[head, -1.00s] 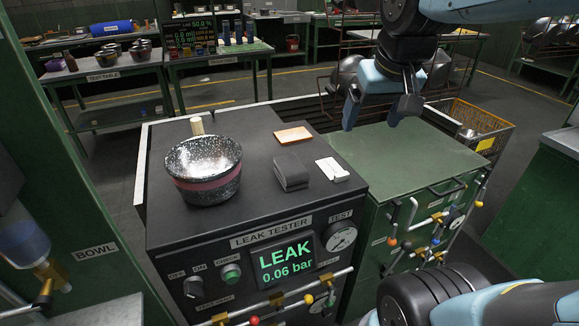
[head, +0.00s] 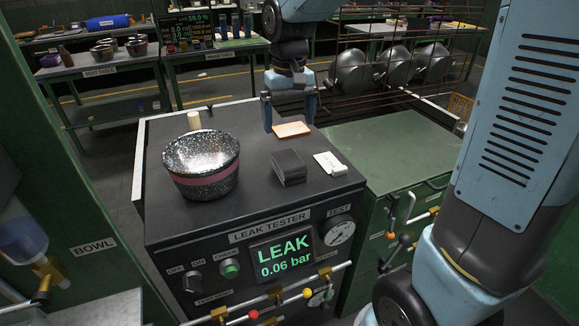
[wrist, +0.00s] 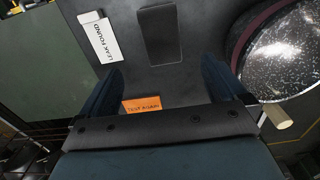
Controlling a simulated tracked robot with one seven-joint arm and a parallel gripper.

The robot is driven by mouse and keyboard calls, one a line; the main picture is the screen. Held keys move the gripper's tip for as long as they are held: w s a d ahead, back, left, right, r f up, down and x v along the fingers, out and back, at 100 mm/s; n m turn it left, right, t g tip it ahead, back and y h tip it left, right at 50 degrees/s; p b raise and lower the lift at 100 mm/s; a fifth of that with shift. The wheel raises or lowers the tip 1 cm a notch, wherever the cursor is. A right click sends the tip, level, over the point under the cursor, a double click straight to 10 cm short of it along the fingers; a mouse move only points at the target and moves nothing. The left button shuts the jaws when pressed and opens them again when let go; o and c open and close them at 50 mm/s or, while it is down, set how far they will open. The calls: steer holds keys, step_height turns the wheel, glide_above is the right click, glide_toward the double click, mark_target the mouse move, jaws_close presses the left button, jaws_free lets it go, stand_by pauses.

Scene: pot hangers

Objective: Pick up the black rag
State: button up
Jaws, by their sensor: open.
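The black rag (head: 289,167) lies folded on top of the dark leak tester, between the speckled pot and a white card. It also shows in the wrist view (wrist: 160,35) as a dark rectangle beyond my fingertips. My gripper (head: 290,123) is open and empty, pointing down at the back of the tester top. Its fingers stand either side of the orange card (head: 292,130), behind the rag. In the wrist view the gripper (wrist: 165,80) is spread wider than the rag, apart from it.
A speckled pot with a pink band (head: 203,167) stands left of the rag. A white card (head: 330,163) marked "LEAK FOUND" lies right of it. A pale peg (head: 194,121) rises behind the pot. A green cabinet (head: 385,140) adjoins the tester on the right.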

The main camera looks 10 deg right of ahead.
mark_target(288, 158)
step_height(288, 158, down, 7)
steer(key=shift+f, duration=0.2)
steer(key=shift+a+f, duration=0.2)
steer(key=shift+f, duration=2.55)
steer(key=c, duration=1.1)
steer(key=shift+c, duration=0.2)
steer(key=shift+r, duration=0.1)
